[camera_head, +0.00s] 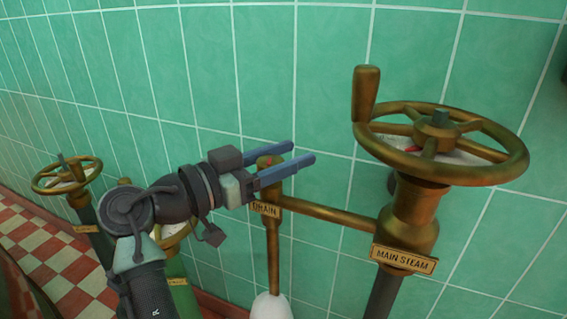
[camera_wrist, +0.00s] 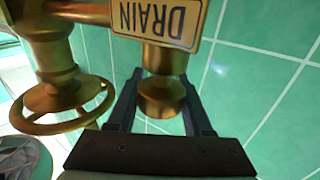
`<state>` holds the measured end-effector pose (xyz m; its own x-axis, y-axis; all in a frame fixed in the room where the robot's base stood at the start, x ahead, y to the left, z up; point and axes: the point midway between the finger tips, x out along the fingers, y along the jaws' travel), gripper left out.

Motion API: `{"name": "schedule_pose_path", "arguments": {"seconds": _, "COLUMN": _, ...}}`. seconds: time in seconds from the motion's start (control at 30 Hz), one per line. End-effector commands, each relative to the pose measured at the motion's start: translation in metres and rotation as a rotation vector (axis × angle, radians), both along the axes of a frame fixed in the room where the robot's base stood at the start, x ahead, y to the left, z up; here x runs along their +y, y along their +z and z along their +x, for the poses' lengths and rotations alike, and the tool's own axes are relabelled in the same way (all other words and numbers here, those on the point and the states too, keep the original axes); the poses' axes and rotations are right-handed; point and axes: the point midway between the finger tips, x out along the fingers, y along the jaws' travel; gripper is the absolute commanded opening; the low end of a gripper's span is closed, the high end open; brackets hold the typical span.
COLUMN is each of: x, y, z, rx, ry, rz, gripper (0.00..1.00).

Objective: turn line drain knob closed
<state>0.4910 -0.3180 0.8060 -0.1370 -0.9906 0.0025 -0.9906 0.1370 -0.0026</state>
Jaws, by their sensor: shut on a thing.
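The "DRAIN" plate (camera_wrist: 158,20) shows rotated just beyond. The finger contact faces are hidden.
A brass pipe (camera_head: 335,215) links the drain fitting to the "MAIN STEAM" valve, whose large handwheel (camera_head: 440,145) with an upright handle stands at the right. Another handwheel (camera_head: 67,175) is at the far left. The green tiled wall (camera_head: 300,60) is close behind.

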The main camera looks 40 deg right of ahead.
Motion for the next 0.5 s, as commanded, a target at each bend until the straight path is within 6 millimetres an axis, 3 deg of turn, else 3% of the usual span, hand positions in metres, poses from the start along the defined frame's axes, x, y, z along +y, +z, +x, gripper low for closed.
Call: {"name": "schedule_pose_path", "arguments": {"seconds": 0.5, "x": 0.0017, "y": -0.0019, "z": -0.0076, "rx": 0.004, "ry": -0.252, "rz": 0.005, "gripper": 0.0}}
